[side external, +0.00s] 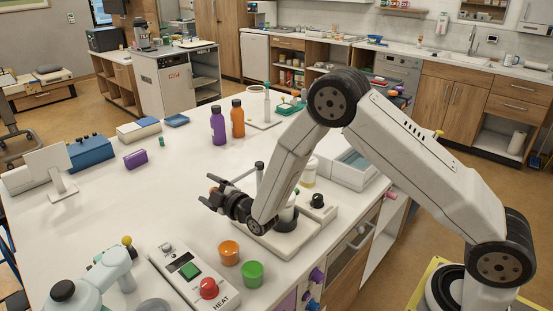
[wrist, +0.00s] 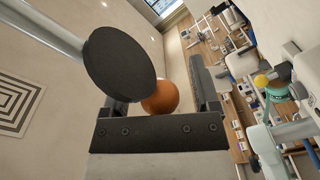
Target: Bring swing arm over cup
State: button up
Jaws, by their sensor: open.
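My gripper (side external: 212,191) is open above the white table, left of a white base plate (side external: 262,238). In the wrist view my gripper (wrist: 162,85) has an orange-brown ball (wrist: 161,98) showing between its fingers. I cannot tell whether they touch it. A dark disc (wrist: 120,65) on a pale rod (wrist: 42,27) covers much of the left finger; these look like parts of the swing arm. In the side view my arm hides most of its stand. An orange cup (side external: 229,253) and a green cup (side external: 253,273) stand upright in front of the base plate.
A heater box (side external: 190,272) with a red knob and green button lies left of the cups. Purple (side external: 218,127) and orange (side external: 238,120) bottles stand farther back. A pale jointed device (side external: 105,270) is at front left. The table's middle left is clear.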

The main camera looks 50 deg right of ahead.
jog(key=s+d+m+g, duration=0.2)
jog(key=s+m+g, duration=0.2)
jog(key=s, duration=0.6)
jog(key=s+d+r+m+g, duration=0.1)
jog(key=s+d+m+g, duration=0.2)
jog(key=s+g, duration=0.3)
jog(key=s+d+m+g+h, duration=0.1)
jog(key=s+d+m+g, duration=0.2)
jog(key=s, duration=1.1)
jog(key=shift+s+d+r+m+g, duration=0.2)
jog(key=shift+r+m+g, duration=0.15)
jog(key=shift+m+g, duration=0.7)
dwell(0.4)
